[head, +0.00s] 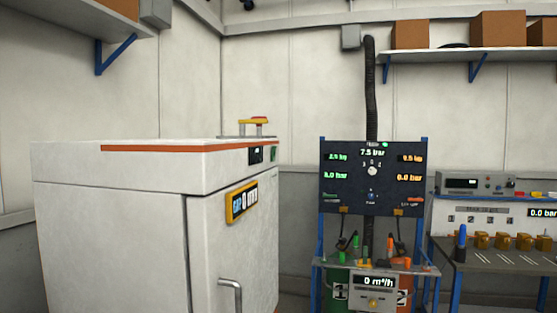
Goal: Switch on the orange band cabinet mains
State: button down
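The cabinet with the orange band (75,165) is a large white box at the left in the head view. The orange band (170,148) runs along its top edge. A small dark display (256,155) and a small green part (274,154) sit on its upper right face. A yellow and red part (255,121) stands on the top. I cannot tell which part is the mains switch or its position. My gripper is not in view.
A dark gauge panel (345,188) on a blue frame stands right of the cabinet, with a black hose (370,95) above. A workbench (490,252) with instruments is at the far right. Shelves with brown boxes (410,34) hang on the walls.

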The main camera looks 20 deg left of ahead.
aim_at(274, 148)
jog(key=i+l+u, duration=0.15)
jog(key=i, duration=0.4)
jog(key=i+l+u, duration=0.2)
jog(key=i, duration=0.35)
jog(key=i+l+u, duration=0.15)
jog(key=i, duration=0.35)
jog(key=i+l+u, duration=0.2)
jog(key=i, duration=0.3)
jog(key=i+l+u, duration=0.15)
jog(key=i+l, duration=0.35)
